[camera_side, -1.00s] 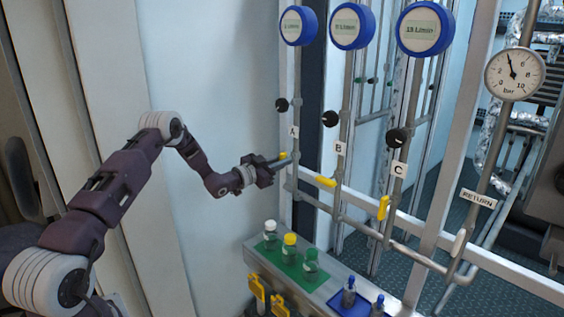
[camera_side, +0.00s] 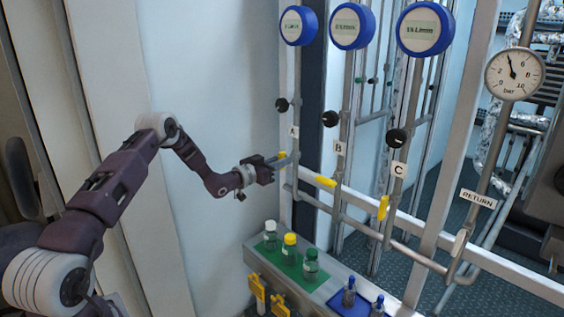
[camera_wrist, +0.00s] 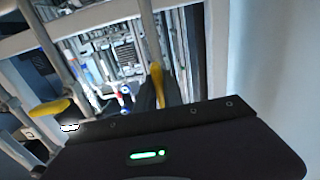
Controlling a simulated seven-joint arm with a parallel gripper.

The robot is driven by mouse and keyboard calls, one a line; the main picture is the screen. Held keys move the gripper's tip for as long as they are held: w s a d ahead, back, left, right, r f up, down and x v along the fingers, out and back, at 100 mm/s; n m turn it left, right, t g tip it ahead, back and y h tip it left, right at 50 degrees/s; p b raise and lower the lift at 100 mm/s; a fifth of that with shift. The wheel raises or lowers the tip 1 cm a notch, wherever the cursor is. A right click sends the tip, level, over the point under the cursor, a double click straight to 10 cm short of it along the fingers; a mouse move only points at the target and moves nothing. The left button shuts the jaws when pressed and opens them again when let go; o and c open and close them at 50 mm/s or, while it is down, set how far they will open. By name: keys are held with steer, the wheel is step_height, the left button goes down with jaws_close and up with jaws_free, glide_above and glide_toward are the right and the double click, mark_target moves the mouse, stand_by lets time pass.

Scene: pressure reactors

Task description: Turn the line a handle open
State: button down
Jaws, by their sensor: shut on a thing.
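The line A handle (camera_side: 283,155) is a small yellow lever on the leftmost pipe, below the "A" label. My gripper (camera_side: 280,160) is at this handle from the left, with its fingers shut on it; only a little yellow shows past them. In the wrist view the yellow handle (camera_wrist: 157,75) stands between the two dark fingers (camera_wrist: 160,92), near the lower end of a pipe. The fingers hide part of the handle, so its exact angle is hard to tell.
The line B handle (camera_side: 326,181) points left and slightly up, across its pipe. The line C handle (camera_side: 383,207) lies nearly along its pipe. Below stands a bench (camera_side: 330,283) with capped bottles on a green mat (camera_side: 317,279). Open room lies left of the pipes.

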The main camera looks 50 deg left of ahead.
steer(key=shift+f, duration=0.1)
steer(key=c, duration=1.5)
jaws_free()
steer(key=shift+o, duration=0.2)
steer(key=s, duration=0.7)
